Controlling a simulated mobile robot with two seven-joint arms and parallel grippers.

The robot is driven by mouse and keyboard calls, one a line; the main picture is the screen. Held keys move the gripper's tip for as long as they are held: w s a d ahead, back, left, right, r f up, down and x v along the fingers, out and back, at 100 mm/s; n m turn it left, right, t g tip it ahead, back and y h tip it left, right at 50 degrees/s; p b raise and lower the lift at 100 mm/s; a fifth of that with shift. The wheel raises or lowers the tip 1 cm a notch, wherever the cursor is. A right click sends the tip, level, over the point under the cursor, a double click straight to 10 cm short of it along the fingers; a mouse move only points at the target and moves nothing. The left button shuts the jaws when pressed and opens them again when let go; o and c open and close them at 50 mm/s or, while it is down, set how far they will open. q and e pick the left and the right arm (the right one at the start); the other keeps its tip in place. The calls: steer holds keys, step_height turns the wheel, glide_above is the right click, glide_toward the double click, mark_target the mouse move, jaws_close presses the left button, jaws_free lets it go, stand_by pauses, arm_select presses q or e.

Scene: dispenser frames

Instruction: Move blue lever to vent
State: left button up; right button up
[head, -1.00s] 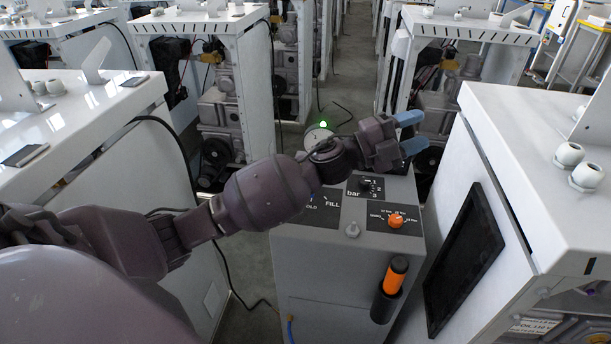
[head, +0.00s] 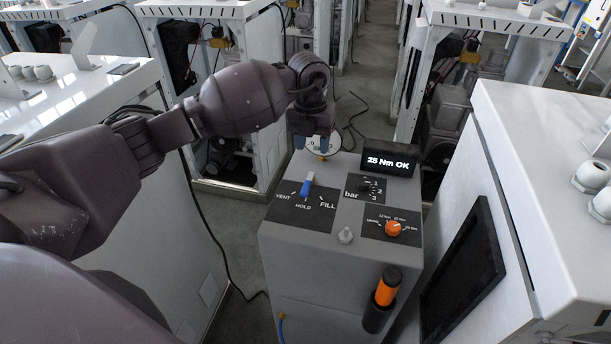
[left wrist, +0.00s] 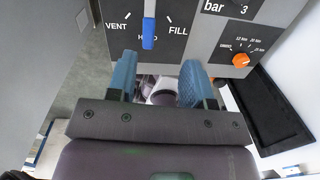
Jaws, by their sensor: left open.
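The blue lever (head: 308,182) stands on the black plate (head: 283,207) marked VENT, HOLD and FILL on top of the grey dispenser. In the left wrist view the lever (left wrist: 148,34) lies over the HOLD mark, between VENT on the left and FILL on the right. My left gripper (head: 312,144) is above and behind the lever, with its blue fingers pointing down. In the left wrist view its two fingers (left wrist: 160,72) are apart and empty, and the lever is beyond them, not between them. My right gripper is not in view.
A round gauge (head: 322,144) is close behind my left fingers. The dispenser also carries an orange knob (head: 393,229), a black bar knob (head: 366,186), a small grey knob (head: 345,236) and a display (head: 389,160) reading 25 Nm OK. A white cabinet (head: 545,150) stands close on the right.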

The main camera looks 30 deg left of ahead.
mark_target(308, 182)
arm_select(q)
steer(key=shift+n+g+y, duration=0.3)
steer(key=shift+n, duration=0.1)
steer(key=f, duration=0.7)
steer(key=s+f, duration=0.1)
steer(key=f, duration=0.2)
steer(key=shift+a+f+b, duration=0.35)
steer(key=shift+f, duration=0.05)
jaws_close()
